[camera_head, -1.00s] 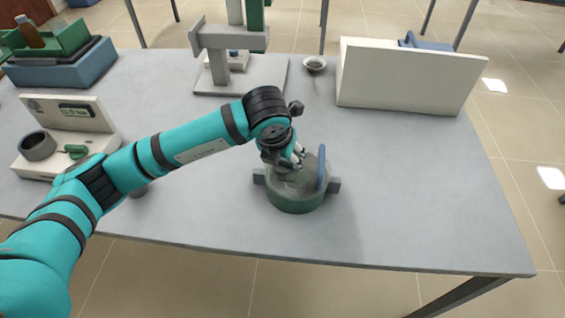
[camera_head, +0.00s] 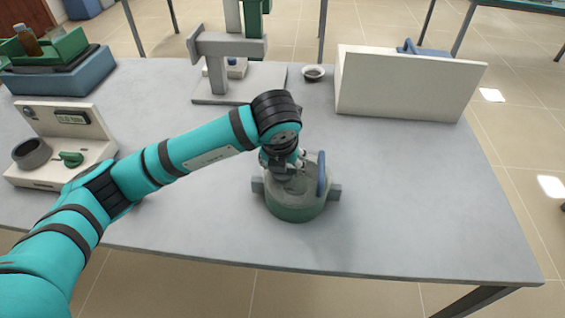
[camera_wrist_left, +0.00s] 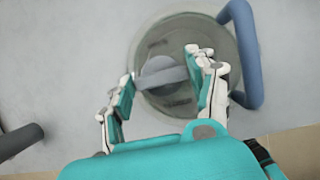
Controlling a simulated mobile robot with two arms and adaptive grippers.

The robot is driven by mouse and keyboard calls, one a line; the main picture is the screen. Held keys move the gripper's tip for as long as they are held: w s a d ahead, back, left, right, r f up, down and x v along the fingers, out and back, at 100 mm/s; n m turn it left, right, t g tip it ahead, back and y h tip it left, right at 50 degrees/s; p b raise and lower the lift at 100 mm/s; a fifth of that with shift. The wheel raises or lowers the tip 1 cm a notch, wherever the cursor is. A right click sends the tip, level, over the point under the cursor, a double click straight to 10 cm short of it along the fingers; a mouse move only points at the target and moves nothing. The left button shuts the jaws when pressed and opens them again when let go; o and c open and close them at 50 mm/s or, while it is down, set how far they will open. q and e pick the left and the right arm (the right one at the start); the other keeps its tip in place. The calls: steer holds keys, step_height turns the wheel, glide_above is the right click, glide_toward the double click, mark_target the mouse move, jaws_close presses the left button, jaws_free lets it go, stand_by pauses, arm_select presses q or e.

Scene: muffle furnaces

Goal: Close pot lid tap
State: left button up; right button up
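A green pot (camera_head: 296,211) with grey side handles stands on the table. Its greyish lid (camera_head: 305,186) sits on top and also shows in the left wrist view (camera_wrist_left: 220,45). A grey knob or tap (camera_wrist_left: 162,72) is at the middle of the lid. A blue upright handle (camera_head: 321,173) rises at the right of the pot. My left gripper (camera_head: 290,165) is low over the lid. In the left wrist view its fingers (camera_wrist_left: 160,80) are apart, one on each side of the grey knob. Whether they touch it is unclear. My right gripper is not in view.
A white board-like box (camera_head: 405,85) stands at the back right, beside a small bowl (camera_head: 313,73). A grey stand (camera_head: 240,85) is at the back middle. A white device (camera_head: 75,125) with a display is at the left. The table right of the pot is clear.

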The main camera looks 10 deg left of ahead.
arm_select(q)
steer(key=o, duration=0.4)
steer(key=v, duration=1.2)
stand_by(0.4)
